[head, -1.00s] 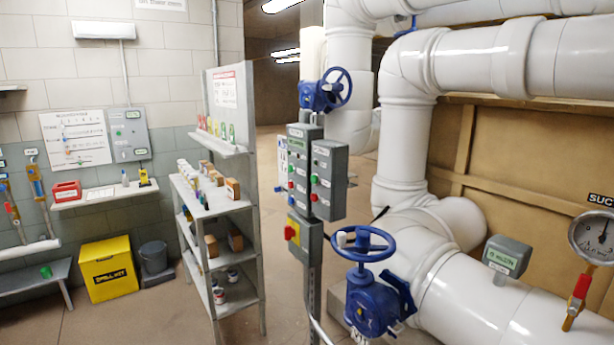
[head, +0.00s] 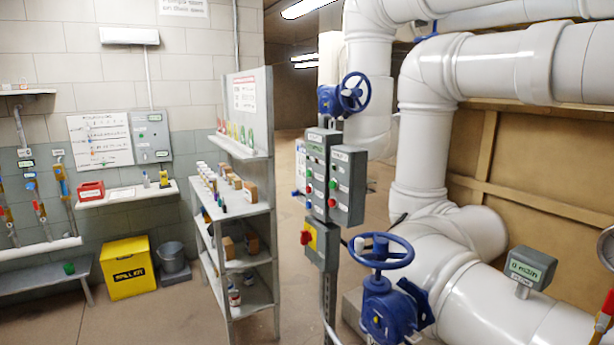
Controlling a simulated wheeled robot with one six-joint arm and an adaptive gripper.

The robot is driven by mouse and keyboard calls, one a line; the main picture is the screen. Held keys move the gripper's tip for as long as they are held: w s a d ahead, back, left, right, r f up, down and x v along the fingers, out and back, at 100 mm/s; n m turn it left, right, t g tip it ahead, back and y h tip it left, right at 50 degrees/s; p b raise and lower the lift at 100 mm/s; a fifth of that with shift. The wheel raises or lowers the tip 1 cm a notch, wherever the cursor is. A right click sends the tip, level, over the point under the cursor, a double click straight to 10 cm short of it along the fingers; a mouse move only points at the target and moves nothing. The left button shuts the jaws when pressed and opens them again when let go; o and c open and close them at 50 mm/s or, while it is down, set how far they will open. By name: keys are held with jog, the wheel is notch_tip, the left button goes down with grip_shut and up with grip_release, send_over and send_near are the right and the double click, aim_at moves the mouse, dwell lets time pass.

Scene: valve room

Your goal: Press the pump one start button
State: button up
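Two grey control boxes stand side by side on a post in the middle of the head view. The left control box (head: 319,173) and the right control box (head: 346,187) both carry small red and green buttons and labels. The labels are too small to read, so I cannot tell which button is the pump one start. A yellow plate with a red switch (head: 307,237) is on a grey box below them. My gripper is not in view.
A blue valve handwheel (head: 380,250) stands in front of the post at the right, beside thick white pipes (head: 425,130). Grey shelving (head: 243,225) with bottles and boxes is left of the post. A yellow spill kit box (head: 128,268) and bucket (head: 173,257) sit on the floor.

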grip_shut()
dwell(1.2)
